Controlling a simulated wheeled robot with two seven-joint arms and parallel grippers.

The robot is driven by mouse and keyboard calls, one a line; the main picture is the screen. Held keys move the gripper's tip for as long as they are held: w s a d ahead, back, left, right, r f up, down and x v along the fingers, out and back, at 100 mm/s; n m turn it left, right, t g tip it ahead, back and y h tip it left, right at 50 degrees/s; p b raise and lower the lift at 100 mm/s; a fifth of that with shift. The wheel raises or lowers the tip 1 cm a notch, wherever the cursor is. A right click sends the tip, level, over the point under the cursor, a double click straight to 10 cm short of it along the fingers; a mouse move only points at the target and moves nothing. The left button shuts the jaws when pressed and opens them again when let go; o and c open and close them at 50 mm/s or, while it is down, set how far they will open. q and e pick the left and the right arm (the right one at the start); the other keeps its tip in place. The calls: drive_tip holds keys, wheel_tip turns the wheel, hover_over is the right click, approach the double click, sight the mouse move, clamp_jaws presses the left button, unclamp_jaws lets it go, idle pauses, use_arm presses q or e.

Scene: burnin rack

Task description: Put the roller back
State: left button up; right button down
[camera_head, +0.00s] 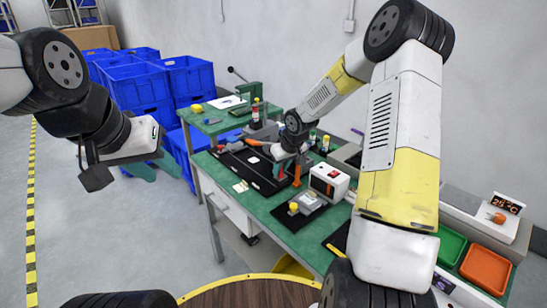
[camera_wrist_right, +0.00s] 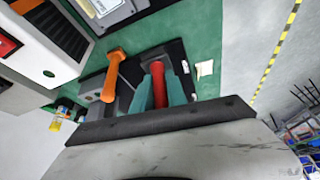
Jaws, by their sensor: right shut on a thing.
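My right gripper (camera_head: 292,166) is shut on a red-handled tool, which looks like the roller (camera_head: 280,172). In the right wrist view the red handle (camera_wrist_right: 158,88) stands between the two teal fingers, with a dark grey part at its far end. The tool is over or on a black mat (camera_head: 236,164) on the green bench; I cannot tell whether it touches. An orange-handled tool (camera_wrist_right: 116,68) stands beside it at a grey holder (camera_wrist_right: 97,110). My left gripper (camera_head: 155,168) is open and empty, over the floor left of the bench.
A white box with a red button (camera_head: 329,183) and a grey device with a yellow knob (camera_head: 302,206) stand right of the gripper. Green (camera_head: 450,245) and orange (camera_head: 486,269) trays lie at the right. Blue crates (camera_head: 150,85) are stacked behind. A pale note (camera_head: 241,186) lies near the front edge.

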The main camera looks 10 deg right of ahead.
sight(282, 178)
drive_tip(key=shift+f, duration=2.7)
drive_tip(key=shift+f, duration=0.3)
drive_tip(key=c, duration=1.3)
unclamp_jaws()
drive_tip(key=shift+o, duration=0.2)
drive_tip(key=shift+v, duration=3.9)
